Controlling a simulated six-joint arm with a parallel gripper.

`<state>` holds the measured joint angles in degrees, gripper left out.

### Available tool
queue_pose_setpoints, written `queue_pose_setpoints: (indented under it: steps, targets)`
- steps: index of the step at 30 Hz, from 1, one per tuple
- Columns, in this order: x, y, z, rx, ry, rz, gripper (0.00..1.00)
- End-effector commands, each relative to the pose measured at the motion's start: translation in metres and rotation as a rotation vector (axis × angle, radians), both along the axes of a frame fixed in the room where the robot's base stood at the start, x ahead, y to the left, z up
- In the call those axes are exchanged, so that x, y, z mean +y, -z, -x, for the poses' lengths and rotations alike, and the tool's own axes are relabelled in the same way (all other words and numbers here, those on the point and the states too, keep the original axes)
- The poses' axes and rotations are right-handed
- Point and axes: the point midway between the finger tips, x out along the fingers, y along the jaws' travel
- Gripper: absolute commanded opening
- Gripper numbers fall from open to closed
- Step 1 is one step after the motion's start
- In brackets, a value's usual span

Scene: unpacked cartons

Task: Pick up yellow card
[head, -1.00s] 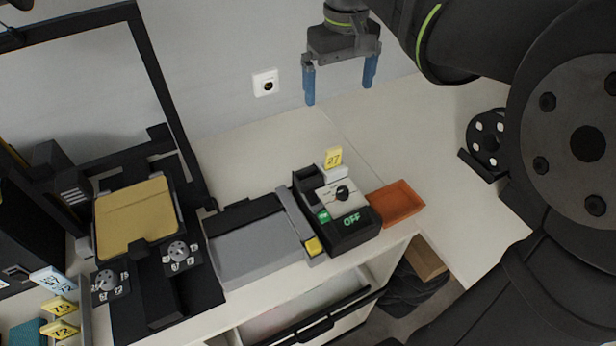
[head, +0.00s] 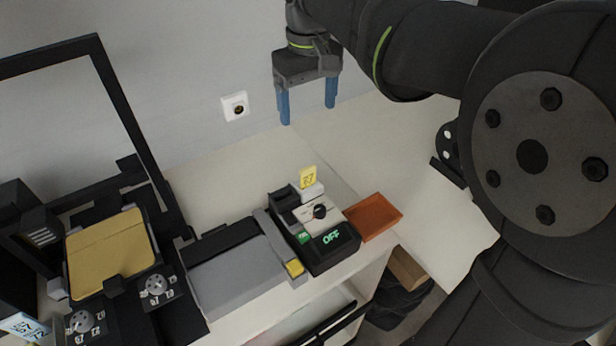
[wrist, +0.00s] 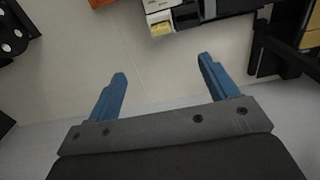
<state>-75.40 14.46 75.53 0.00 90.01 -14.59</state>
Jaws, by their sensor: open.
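The yellow card (head: 308,178) stands upright in a small white holder (head: 312,192) at the back of a black device with a dial and a green "OFF" display. It bears dark digits. In the wrist view a small yellow piece (wrist: 162,26) at the top, against a white block, appears to be the same card. My gripper (head: 308,115) is open and empty, pointing down, above the card in the head picture and apart from it. In the wrist view its blue fingers (wrist: 162,67) are spread over bare tabletop.
An orange tray (head: 373,217) sits right of the black device (head: 330,248). A grey flat-topped unit (head: 240,285) with a yellow end block is at its left. A black frame machine with a tan plate (head: 108,252) stands further left. The tabletop behind the device is clear.

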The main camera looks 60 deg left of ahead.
Motion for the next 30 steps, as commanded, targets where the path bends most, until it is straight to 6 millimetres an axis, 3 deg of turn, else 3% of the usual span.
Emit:
queue_pose_setpoints:
  steps: [3,9,16,30]
  targets:
    - [0.0,0.0,0.0,0.0,0.0,0.0,0.62]
    - [0.0,0.0,0.0,0.0,0.0,0.0,0.62]
    - [-0.001,0.019,-0.001,0.0,0.0,0.001,0.62]
    - [-0.002,0.113,0.0,0.001,0.0,0.004,0.62]
